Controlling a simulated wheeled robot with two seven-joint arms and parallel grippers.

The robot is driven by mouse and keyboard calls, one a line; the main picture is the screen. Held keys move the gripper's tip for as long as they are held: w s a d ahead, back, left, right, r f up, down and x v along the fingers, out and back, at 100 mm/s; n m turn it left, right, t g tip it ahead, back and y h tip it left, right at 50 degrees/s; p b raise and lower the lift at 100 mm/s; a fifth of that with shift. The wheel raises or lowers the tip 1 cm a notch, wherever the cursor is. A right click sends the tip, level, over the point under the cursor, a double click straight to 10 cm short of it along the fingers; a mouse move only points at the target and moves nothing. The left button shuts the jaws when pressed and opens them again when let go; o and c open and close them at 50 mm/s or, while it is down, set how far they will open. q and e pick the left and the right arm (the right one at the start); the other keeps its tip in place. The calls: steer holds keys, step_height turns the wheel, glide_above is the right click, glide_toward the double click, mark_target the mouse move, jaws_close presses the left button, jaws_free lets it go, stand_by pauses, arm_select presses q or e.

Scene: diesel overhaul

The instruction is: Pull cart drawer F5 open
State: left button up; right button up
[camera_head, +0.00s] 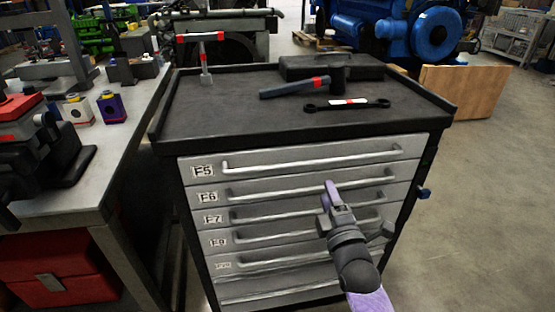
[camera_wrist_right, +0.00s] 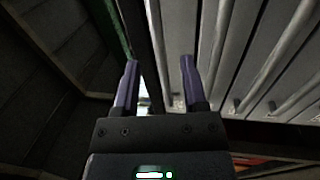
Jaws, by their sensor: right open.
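The tool cart (camera_head: 300,180) stands in front of me with a stack of grey drawers, all looking shut. Drawer F5 (camera_head: 300,161) is the top one, with its label (camera_head: 203,171) at the left and a long silver bar handle (camera_head: 310,158) across its front. My right gripper (camera_head: 332,190) is in front of the drawers, below the F5 handle, near the height of the F6 handle (camera_head: 280,188). In the right wrist view its two purple fingers (camera_wrist_right: 157,85) are apart with nothing between them. The drawer fronts and bar handles (camera_wrist_right: 230,60) run along the right there. My left gripper is not in view.
A workbench (camera_head: 125,130) stands close on the left. The floor (camera_head: 480,200) at the right is clear.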

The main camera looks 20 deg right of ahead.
mark_target(318, 163)
steer(key=b+x, duration=0.3)
steer(key=x, duration=0.5)
steer(key=shift+w+d+r+b, duration=0.2)
steer(key=shift+w+b, duration=0.15)
steer(key=shift+w, duration=0.15)
steer(key=shift+r, duration=0.15)
jaws_close()
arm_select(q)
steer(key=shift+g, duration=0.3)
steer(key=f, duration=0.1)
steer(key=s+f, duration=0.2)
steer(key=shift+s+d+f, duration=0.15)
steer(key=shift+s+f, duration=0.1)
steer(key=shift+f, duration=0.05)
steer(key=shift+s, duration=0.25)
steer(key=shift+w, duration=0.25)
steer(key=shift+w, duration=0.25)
